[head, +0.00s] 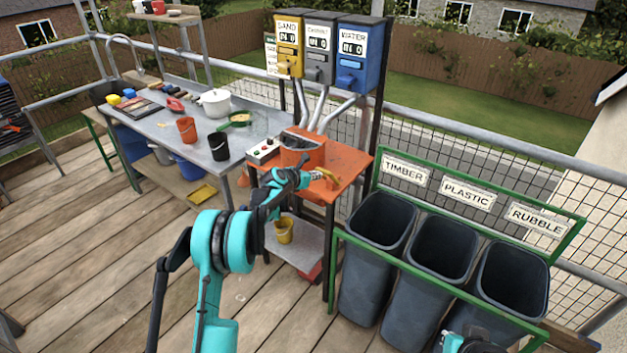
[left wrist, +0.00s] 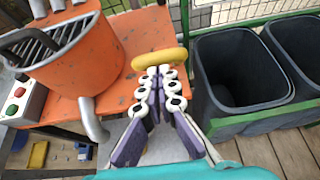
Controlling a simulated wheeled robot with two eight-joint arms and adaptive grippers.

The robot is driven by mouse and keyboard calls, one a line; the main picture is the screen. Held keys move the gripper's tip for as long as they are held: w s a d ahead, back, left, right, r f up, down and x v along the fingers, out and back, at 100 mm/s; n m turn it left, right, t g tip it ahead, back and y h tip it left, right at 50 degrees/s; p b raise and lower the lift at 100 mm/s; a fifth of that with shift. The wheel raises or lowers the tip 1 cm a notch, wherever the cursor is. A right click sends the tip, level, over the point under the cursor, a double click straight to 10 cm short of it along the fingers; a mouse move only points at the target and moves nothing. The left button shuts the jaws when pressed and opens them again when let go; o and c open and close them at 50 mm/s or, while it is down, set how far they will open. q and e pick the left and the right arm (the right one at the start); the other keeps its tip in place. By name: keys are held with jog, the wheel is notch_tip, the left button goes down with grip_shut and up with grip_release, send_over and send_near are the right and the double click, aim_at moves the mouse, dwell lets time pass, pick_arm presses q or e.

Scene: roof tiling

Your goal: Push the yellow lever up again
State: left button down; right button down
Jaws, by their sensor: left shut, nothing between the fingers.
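The yellow lever (head: 327,175) sticks out at the right of the orange mixer drum (head: 300,157), low over the orange table. In the left wrist view the lever (left wrist: 160,58) is a thick yellow bar, lying nearly level just beyond the fingertips. My left gripper (head: 311,179) is shut and empty, its tips right at the lever. In the left wrist view the closed fingertips (left wrist: 158,71) overlap the lever's near edge; whether they touch it I cannot tell. Only a teal part of my right arm shows at the bottom of the head view; its fingers are hidden.
The orange table (head: 346,168) holds the drum and a control box (head: 263,150) with buttons. Sand, cement and water dispensers (head: 318,50) stand behind. Three dark bins (head: 444,249) in a green frame stand to the right. A grey worktable (head: 160,128) with buckets is at left.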

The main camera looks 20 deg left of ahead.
pick_arm(q)
jog(key=shift+w+d+r+p, duration=0.3)
jog(key=shift+w+r+p, duration=0.15)
jog(key=shift+w+r, duration=0.4)
jog(key=shift+f, duration=0.1)
